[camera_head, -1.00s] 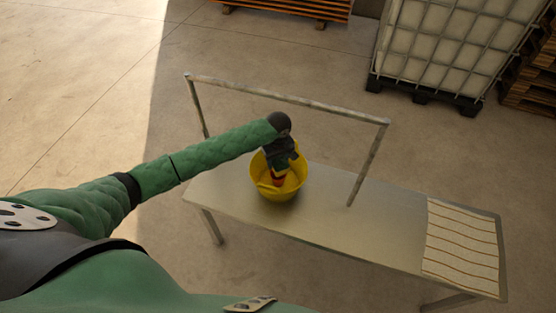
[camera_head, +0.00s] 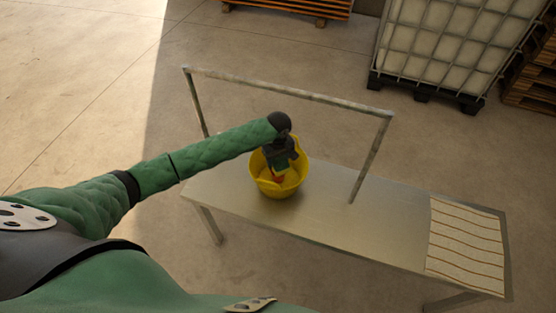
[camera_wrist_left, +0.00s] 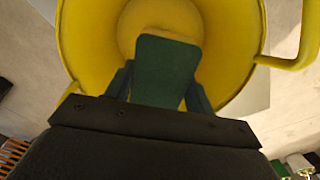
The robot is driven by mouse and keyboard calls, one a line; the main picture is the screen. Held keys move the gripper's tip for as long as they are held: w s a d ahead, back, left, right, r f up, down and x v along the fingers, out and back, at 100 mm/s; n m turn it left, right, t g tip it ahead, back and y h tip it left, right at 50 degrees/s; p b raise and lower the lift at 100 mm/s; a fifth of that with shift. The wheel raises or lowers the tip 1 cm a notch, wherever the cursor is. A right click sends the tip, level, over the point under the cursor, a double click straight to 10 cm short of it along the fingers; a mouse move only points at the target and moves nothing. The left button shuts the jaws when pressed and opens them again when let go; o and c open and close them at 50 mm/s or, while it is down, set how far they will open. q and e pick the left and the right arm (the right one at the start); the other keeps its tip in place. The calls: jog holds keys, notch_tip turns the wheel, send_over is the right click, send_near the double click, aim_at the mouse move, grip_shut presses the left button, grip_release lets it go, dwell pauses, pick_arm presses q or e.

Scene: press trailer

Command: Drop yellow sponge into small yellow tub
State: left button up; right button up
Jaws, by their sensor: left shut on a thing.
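The small yellow tub (camera_head: 299,180) stands on the metal table; its open mouth and a side handle also show in the left wrist view (camera_wrist_left: 245,45). My left gripper (camera_head: 278,173) points down into the tub, inside its rim. It is shut on the yellow sponge (camera_wrist_left: 165,70), whose dark green face is toward the wrist camera between the two fingers. The sponge is over the tub's yellow bottom; I cannot tell whether it touches it. In the head view the fingers and wrist mostly hide the sponge. My right gripper is not in view.
The metal table (camera_head: 345,222) has a raised metal frame (camera_head: 290,90) behind the tub. A striped cloth (camera_head: 466,245) lies at its right end. The tabletop between tub and cloth is clear. A caged white tank (camera_head: 445,45) and pallets (camera_head: 530,85) stand behind.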

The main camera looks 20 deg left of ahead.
pick_arm(q)
jog(key=o, duration=0.9)
jog(key=shift+o, duration=0.6)
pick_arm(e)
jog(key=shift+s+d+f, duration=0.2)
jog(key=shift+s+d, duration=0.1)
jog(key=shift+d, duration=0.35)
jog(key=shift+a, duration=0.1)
